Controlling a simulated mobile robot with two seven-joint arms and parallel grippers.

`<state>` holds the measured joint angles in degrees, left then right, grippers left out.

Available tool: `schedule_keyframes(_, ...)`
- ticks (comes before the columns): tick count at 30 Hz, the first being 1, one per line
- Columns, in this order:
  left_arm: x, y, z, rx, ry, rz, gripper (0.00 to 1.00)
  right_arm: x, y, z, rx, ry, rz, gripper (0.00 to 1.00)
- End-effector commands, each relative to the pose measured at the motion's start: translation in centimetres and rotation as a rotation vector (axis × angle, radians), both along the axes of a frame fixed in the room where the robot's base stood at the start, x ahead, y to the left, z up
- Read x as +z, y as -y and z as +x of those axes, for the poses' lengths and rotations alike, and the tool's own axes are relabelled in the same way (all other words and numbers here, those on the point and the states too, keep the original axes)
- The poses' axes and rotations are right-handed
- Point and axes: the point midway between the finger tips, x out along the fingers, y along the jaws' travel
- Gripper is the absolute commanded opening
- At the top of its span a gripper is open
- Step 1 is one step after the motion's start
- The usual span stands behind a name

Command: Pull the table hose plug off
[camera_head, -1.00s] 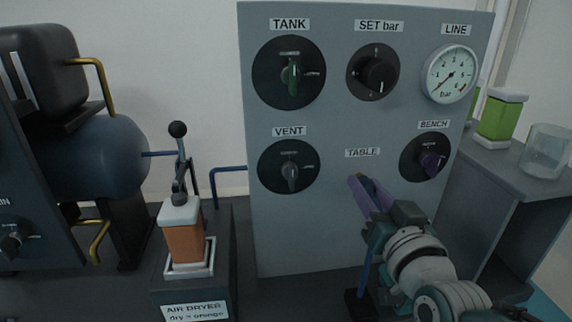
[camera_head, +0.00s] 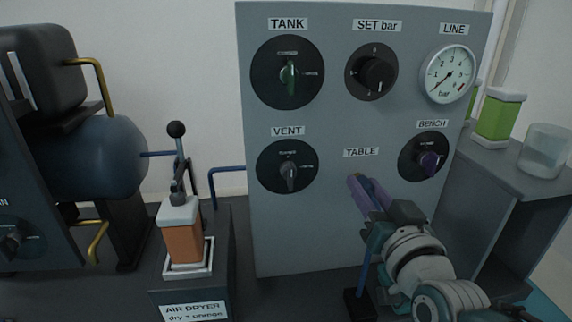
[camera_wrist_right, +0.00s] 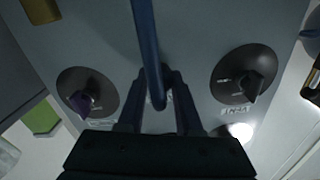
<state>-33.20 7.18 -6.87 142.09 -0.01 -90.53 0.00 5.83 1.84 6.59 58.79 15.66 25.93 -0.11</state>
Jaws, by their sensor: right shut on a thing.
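The grey panel (camera_head: 300,235) carries a TABLE label (camera_head: 361,152), and my right gripper (camera_head: 359,182) is just below that label with its fingers pointing at the panel. In the right wrist view my right gripper (camera_wrist_right: 158,100) is shut around the end of the blue hose (camera_wrist_right: 149,45). The plug is mostly hidden between the fingers, and I cannot tell whether it is seated in the panel or apart from it. In the head view the blue hose (camera_head: 364,268) hangs below the gripper. My left gripper is not in view.
The BENCH knob (camera_head: 430,161) is right of the gripper and the VENT knob (camera_head: 289,173) is left. The air dryer (camera_head: 183,240) with an upright lever stands further left. A side shelf (camera_head: 490,215) with containers is at the right.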

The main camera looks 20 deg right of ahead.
Motion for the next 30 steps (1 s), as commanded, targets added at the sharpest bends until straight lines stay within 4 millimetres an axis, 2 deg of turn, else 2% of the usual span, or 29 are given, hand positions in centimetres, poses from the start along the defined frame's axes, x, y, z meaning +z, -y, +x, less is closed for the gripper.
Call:
schedule_keyframes(7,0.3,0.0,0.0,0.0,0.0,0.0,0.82,0.0,-0.1,-0.3,0.0,-0.003,0.001,0.0)
schedule_keyframes(12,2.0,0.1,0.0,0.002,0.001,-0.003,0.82,0.2,-0.6,-2.5,0.001,-0.007,0.002,0.0)
schedule_keyframes(15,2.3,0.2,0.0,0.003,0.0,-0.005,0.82,0.1,-0.9,-3.4,0.001,-0.004,0.001,0.0)
schedule_keyframes(22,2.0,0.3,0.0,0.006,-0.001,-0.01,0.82,0.0,-0.9,-3.4,0.001,0.001,0.0,0.0)
schedule_keyframes(23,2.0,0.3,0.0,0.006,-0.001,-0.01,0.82,0.0,-0.9,-3.4,0.001,0.001,0.0,0.36)
schedule_keyframes(30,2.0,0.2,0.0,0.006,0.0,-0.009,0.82,0.0,-0.8,-3.3,0.001,0.0,0.0,0.63)
